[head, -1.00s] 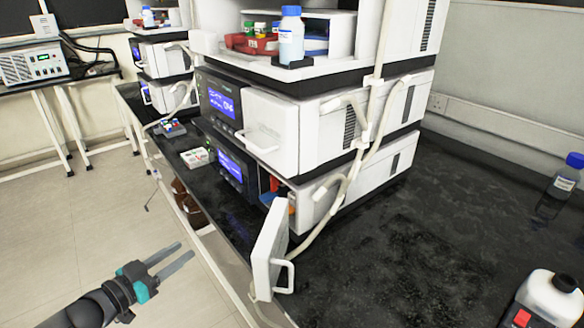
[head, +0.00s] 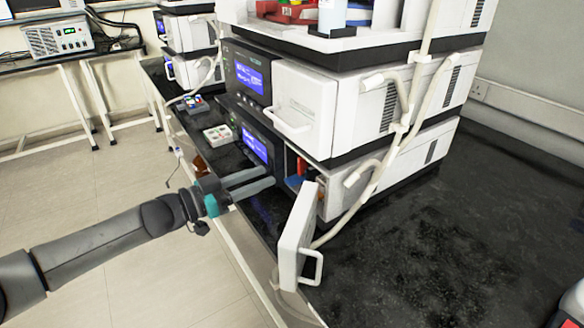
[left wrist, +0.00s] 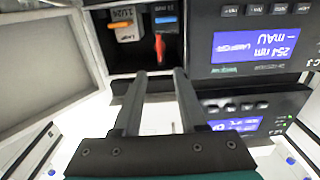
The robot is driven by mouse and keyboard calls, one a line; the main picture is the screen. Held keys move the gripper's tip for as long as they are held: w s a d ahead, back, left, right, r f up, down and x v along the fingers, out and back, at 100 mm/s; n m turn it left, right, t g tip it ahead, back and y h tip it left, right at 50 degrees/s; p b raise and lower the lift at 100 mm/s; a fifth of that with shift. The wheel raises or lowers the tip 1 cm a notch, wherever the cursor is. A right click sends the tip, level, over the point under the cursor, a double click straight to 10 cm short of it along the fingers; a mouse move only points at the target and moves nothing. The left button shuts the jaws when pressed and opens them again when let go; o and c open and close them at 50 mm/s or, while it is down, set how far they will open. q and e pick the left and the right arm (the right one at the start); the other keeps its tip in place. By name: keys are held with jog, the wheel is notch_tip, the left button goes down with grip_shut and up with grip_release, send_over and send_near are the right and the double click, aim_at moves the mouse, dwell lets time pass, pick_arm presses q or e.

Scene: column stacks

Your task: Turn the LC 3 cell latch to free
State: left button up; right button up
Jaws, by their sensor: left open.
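The lowest instrument of the near stack has its white door (head: 297,240) swung open, which also shows in the left wrist view (left wrist: 40,65). Inside the dark bay are a red lever (left wrist: 160,47), which looks like the cell latch, a blue bar (left wrist: 168,19) beside it, and a pale block (left wrist: 126,32) with an orange bar (left wrist: 119,25). In the head view the red part (head: 302,166) is partly hidden. My left gripper (head: 269,176) is open and empty, its fingertips (left wrist: 160,76) apart and just short of the red lever. My right gripper is not in view.
A lit display (left wrist: 255,45) sits beside the bay. A closed upper door (head: 300,110) and pale tubes (head: 350,215) are near the bay.

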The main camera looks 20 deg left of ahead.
aim_at(301, 166)
pick_arm(q)
jog(key=shift+b+x, duration=0.9)
jog(key=shift+x, duration=3.5)
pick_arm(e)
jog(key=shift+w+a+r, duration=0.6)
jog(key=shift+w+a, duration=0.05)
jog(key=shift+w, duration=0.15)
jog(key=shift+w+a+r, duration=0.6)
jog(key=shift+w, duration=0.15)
pick_arm(q)
grip_shut()
